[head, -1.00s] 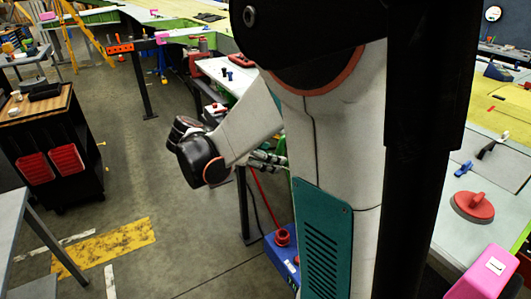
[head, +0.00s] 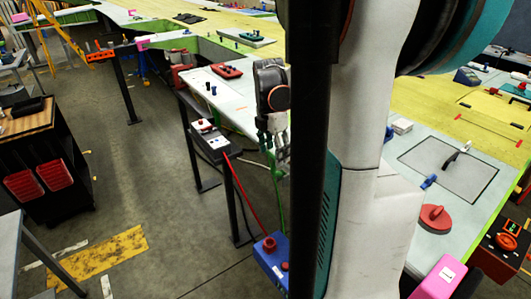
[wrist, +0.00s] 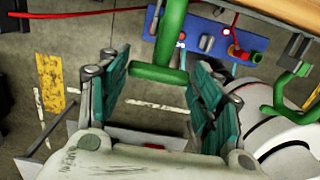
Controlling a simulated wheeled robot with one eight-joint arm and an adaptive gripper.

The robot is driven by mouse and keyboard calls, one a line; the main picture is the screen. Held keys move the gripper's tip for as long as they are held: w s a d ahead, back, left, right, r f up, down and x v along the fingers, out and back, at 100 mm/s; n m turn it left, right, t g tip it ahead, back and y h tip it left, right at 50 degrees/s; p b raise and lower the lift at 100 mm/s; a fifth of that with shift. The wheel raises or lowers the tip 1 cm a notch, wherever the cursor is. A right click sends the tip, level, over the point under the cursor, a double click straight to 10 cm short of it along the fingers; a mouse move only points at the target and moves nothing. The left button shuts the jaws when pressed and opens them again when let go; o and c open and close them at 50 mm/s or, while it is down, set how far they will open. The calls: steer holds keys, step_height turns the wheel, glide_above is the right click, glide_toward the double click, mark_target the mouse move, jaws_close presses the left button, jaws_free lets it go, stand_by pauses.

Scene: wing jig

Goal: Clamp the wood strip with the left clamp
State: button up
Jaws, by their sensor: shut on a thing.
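In the wrist view, my gripper (wrist: 160,78) has its two teal finger pads at either end of the crossbar of a green clamp (wrist: 171,35), and it is shut on that bar. A second green clamp (wrist: 288,88) hangs at the right. I cannot tell for sure which is the left one. A wood-coloured strip (wrist: 285,12) shows at the top right edge, partly out of view. In the head view, my gripper (head: 276,146) points down beside the table edge, with green clamp parts (head: 278,195) below it. The clamp's jaws and their contact with the strip are hidden.
A blue box with a red button (head: 272,252) stands low near my base, with a red cable. A grey stand (head: 213,147) is left of my gripper. The long table (head: 225,88) runs behind it. Open floor (head: 170,200) lies to the left.

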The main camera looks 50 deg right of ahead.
steer(key=shift+s+d+r+y, duration=0.2)
steer(key=shift+d+y, duration=0.3)
steer(key=shift+d, duration=0.25)
steer(key=d, duration=0.2)
steer(key=s+d, duration=0.1)
steer(key=d, duration=0.1)
steer(key=shift+s+d+f, duration=0.1)
steer(key=shift+s+d, duration=0.1)
steer(key=shift+d, duration=0.7)
steer(key=o, duration=1.5)
steer(key=shift+d+f, duration=0.1)
steer(key=shift+d, duration=0.1)
steer(key=shift+s+d, duration=0.1)
steer(key=shift+d, duration=0.1)
steer(key=shift+a, duration=0.3)
step_height(320, 180, up, 12)
steer(key=shift+a+r, duration=0.1)
steer(key=shift+a, duration=0.05)
